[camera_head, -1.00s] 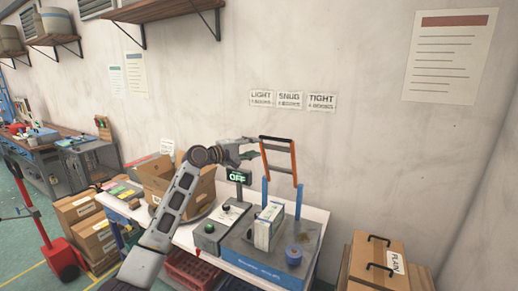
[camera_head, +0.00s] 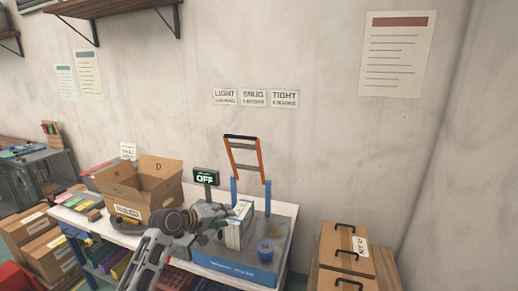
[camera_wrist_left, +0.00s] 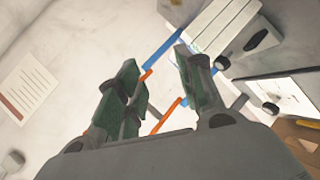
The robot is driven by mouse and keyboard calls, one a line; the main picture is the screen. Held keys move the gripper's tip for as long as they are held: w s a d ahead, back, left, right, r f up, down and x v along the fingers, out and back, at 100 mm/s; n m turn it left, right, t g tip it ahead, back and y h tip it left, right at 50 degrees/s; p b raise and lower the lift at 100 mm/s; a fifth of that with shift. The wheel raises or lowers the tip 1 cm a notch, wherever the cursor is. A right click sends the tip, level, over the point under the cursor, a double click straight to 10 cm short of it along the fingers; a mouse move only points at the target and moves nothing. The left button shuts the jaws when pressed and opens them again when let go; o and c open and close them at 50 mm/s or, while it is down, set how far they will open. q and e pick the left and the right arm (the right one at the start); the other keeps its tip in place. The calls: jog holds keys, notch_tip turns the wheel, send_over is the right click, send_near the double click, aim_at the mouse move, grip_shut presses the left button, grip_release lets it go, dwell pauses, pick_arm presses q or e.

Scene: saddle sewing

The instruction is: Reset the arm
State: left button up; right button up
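My left arm comes in from the bottom of the head view, and its gripper (camera_head: 222,222) is over the bench, in front of the machine. In the left wrist view the two fingers of the left gripper (camera_wrist_left: 160,88) stand apart with nothing between them. The machine's orange and black lever frame (camera_head: 244,158) stands raised on blue posts behind the gripper. A white stack (camera_head: 239,226) sits on the machine's blue-grey base (camera_head: 236,268). A small display (camera_head: 206,176) reads OFF. My right gripper is not in view.
An open cardboard box (camera_head: 145,190) stands on the white bench to the left. Cartons with black handles (camera_head: 345,250) stand right of the bench. Signs reading LIGHT, SNUG and TIGHT (camera_head: 254,97) hang on the wall.

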pick_arm(q)
jog(key=s+a+f+m+g+y, duration=0.2)
jog(key=s+f+m+y, duration=0.1)
jog(key=s+f, duration=0.8)
jog(key=s+a+f+m+g+y, duration=0.25)
jog(key=s+f, duration=0.45)
jog(key=s, duration=0.8)
jog(key=s+a+f+m+g+y, duration=0.1)
jog(key=s+a+m+g+y, duration=0.3)
jog(key=s, duration=0.9)
notch_tip(320, 180, down, 33)
jog(key=s+a+n+t+h, duration=0.1)
jog(key=s+n, duration=0.1)
jog(key=s+a+f, duration=0.2)
jog(key=s+f, duration=0.8)
jog(key=s, duration=0.1)
jog(key=s+a+f+g, duration=0.1)
jog(key=s+a+f, duration=0.1)
jog(key=s+f, duration=0.9)
jog(key=shift+s+b, duration=0.25)
jog(key=shift+b, duration=0.2)
